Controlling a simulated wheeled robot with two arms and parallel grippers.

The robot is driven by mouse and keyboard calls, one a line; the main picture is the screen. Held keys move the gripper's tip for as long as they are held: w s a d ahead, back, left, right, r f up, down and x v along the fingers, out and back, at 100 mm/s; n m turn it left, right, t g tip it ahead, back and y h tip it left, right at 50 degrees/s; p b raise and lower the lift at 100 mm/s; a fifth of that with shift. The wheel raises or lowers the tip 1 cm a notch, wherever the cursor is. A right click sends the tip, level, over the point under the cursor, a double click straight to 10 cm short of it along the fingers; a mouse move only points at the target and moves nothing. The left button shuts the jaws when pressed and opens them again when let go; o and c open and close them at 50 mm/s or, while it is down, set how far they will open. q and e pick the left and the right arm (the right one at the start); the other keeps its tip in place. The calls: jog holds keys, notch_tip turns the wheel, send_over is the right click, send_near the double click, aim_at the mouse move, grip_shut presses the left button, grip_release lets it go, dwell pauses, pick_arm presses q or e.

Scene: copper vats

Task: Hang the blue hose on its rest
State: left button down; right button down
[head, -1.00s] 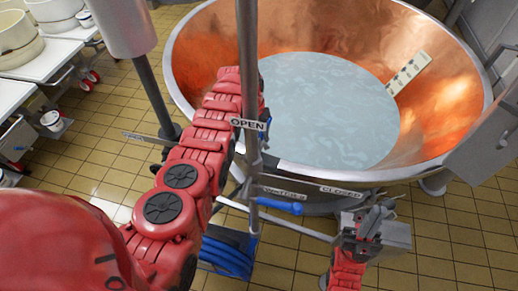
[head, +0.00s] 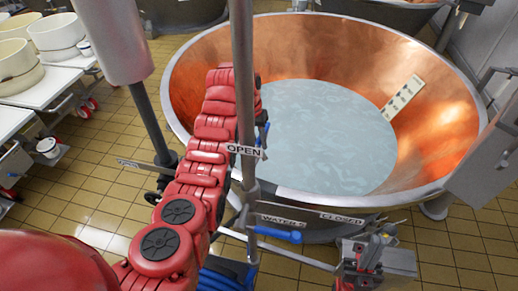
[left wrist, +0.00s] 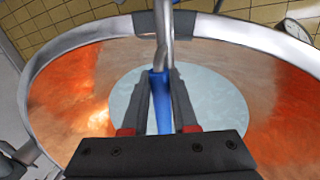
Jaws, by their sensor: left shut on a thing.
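My left gripper (left wrist: 161,110) is shut on a blue piece (left wrist: 160,88), which I take to be the end of the blue hose; a grey metal pipe shows just beyond it. In the head view the left gripper is mostly hidden behind the upright steel pole, with a bit of blue (head: 263,133) beside it. A blue coil (head: 222,279) of hose shows low down, partly covered by my left arm. I cannot make out the rest for certain.
A large copper vat (head: 440,128) with pale liquid fills the middle and right. White tables (head: 75,68) with tubs stand at left.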

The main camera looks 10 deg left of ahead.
pick_arm(q)
jog(key=shift+r, duration=0.1)
jog(key=shift+w+d+r+p, duration=0.1)
jog(key=shift+w+r+p, duration=0.1)
jog(key=shift+r+p, duration=0.55)
jog(key=shift+w+d+r+p, duration=0.1)
jog(key=shift+w+r+p, duration=0.1)
jog(key=shift+r, duration=0.9)
jog(key=shift+s+a+r+p, duration=0.25)
jog(key=shift+s+r+p, duration=0.1)
jog(key=shift+r, duration=0.35)
notch_tip(320, 180, up, 15)
jog(key=p, duration=0.7)
jog(key=shift+f, duration=0.15)
